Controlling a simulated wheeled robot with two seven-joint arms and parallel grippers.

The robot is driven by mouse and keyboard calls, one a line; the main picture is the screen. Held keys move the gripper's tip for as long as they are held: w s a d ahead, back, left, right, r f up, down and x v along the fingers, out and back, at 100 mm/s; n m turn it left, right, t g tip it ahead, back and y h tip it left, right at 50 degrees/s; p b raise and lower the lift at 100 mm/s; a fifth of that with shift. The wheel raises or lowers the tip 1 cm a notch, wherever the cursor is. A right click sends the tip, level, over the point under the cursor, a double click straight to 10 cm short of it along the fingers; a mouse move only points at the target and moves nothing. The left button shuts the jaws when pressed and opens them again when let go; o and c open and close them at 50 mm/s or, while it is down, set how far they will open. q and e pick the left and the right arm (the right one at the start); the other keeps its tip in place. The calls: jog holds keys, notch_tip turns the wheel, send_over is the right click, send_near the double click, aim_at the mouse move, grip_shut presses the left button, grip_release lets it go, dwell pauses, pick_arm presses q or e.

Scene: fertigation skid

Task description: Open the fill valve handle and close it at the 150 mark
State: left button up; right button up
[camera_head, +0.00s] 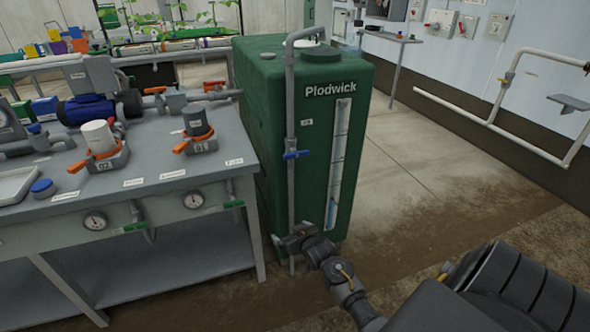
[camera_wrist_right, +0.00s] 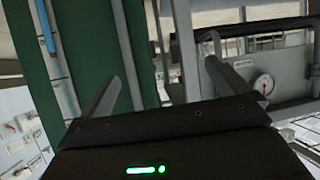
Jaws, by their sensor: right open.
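The blue valve handle (camera_head: 297,155) lies roughly level on a grey vertical pipe (camera_head: 291,105) in front of the green Plodwick tank (camera_head: 265,95). The tank's clear sight gauge (camera_head: 341,140) shows blue liquid only near its bottom; its marks are too small to read. My right gripper (camera_head: 291,238) is open, low in front of the tank, below the blue handle. In the right wrist view the open fingers (camera_wrist_right: 170,68) hold nothing, with the green tank (camera_wrist_right: 90,40) behind them and the gauge's blue strip (camera_wrist_right: 46,25) at upper left. My left gripper is out of view.
The grey bench (camera_head: 195,185) stands left of the tank, with orange-handled valves (camera_head: 195,143), a blue pump (camera_head: 88,110) and dial gauges (camera_head: 194,200). Open floor (camera_head: 420,170) lies right of the tank. White wall pipework (camera_head: 510,135) is at far right.

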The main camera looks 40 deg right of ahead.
jog(key=w+d+r+m+t+h+b, duration=0.1)
jog(key=d+r+t, duration=0.1)
jog(key=r, duration=0.5)
jog(key=w+d+r+t+h+b, duration=0.1)
jog(key=d+r, duration=0.2)
jog(key=r, duration=0.3)
jog(key=t+h+b, duration=0.1)
jog(key=t+b, duration=0.1)
send_near(297, 154)
jog(key=shift+m, duration=0.4)
jog(key=b+x, duration=0.1)
jog(key=x, duration=0.9)
jog(key=shift+w, duration=0.15)
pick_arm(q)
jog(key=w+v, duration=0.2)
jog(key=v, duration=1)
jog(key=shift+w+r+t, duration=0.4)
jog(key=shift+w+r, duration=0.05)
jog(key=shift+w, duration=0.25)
pick_arm(e)
jog(key=shift+w+d, duration=0.15)
jog(key=shift+w, duration=0.1)
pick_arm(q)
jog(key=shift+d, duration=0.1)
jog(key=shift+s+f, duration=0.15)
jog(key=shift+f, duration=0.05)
pick_arm(e)
jog(key=c, duration=0.9)
